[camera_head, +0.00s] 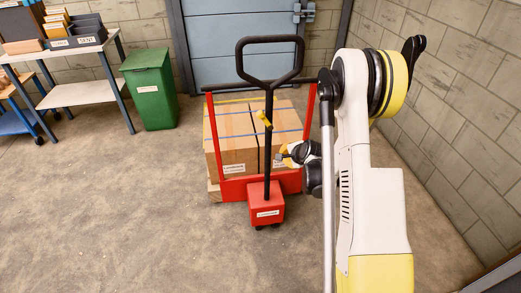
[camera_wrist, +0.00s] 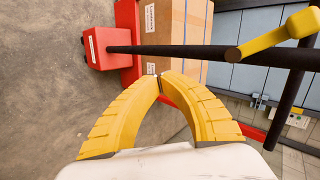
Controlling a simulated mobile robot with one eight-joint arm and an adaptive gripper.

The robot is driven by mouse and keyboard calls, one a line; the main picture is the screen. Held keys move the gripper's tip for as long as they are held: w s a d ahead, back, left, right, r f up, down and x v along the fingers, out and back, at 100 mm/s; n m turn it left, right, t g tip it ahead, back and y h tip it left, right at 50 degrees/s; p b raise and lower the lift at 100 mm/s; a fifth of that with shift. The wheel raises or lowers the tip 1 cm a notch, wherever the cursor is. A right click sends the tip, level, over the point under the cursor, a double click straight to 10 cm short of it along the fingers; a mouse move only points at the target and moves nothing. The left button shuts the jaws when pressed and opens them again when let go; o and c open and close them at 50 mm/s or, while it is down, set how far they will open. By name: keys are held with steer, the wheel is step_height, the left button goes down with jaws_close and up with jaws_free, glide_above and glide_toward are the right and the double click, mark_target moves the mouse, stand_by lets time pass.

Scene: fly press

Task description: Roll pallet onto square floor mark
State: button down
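A red hand pallet truck (camera_head: 266,205) stands on the floor before a blue-grey door, its black shaft and loop handle (camera_head: 270,40) upright. It carries two labelled cardboard boxes (camera_head: 232,145); a wooden pallet edge (camera_head: 214,191) shows below them. My gripper (camera_head: 281,158) is just right of the shaft. In the wrist view, the yellow fingers of my gripper (camera_wrist: 157,76) meet at their tips with nothing between them. The shaft (camera_wrist: 180,50) passes just beyond the tips; I cannot tell if they touch. A yellow lever (camera_wrist: 275,34) is on it. I cannot make out a square floor mark.
A green bin (camera_head: 150,92) and a workbench (camera_head: 85,92) with trays stand at the left. A block wall (camera_head: 450,110) runs along the right. The floor (camera_head: 130,220) at front left is clear.

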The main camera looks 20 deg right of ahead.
steer(key=w+r+b+x, duration=0.1)
steer(key=b+x, duration=0.4)
steer(key=x, duration=0.9)
steer(key=shift+d+m, duration=0.25)
steer(key=shift+m, duration=0.05)
steer(key=shift+w, duration=0.2)
